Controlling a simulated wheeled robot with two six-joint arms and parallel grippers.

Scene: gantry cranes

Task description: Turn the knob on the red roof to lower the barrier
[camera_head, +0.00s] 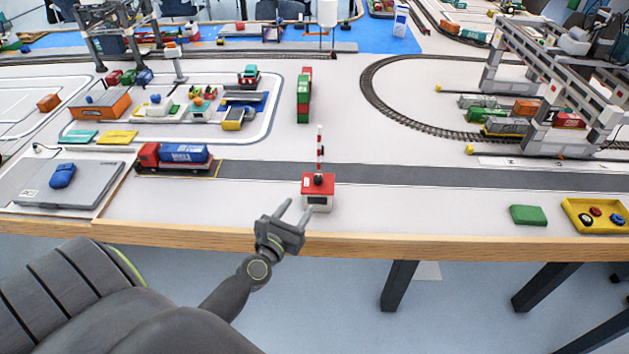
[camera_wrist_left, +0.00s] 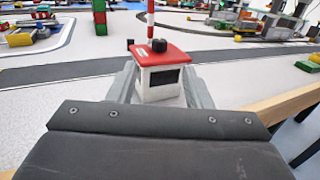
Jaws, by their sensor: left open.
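A small white booth with a red roof (camera_head: 326,188) stands near the table's front edge, beside the grey road. A dark knob (camera_head: 318,179) sits on the roof; it also shows in the left wrist view (camera_wrist_left: 158,45). The red and white striped barrier (camera_head: 320,150) stands upright behind the roof. My left gripper (camera_head: 296,210) is open and empty, just in front and to the left of the booth. In the left wrist view the booth (camera_wrist_left: 160,80) appears between the fingers, ahead of them; contact cannot be told. My right gripper is not in view.
A red truck with a blue container (camera_head: 178,155) stands on the road to the left. A closed laptop (camera_head: 70,183) lies at the left front. A green block (camera_head: 528,215) and a yellow tray (camera_head: 578,224) lie at the right front. Gantry cranes stand farther back.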

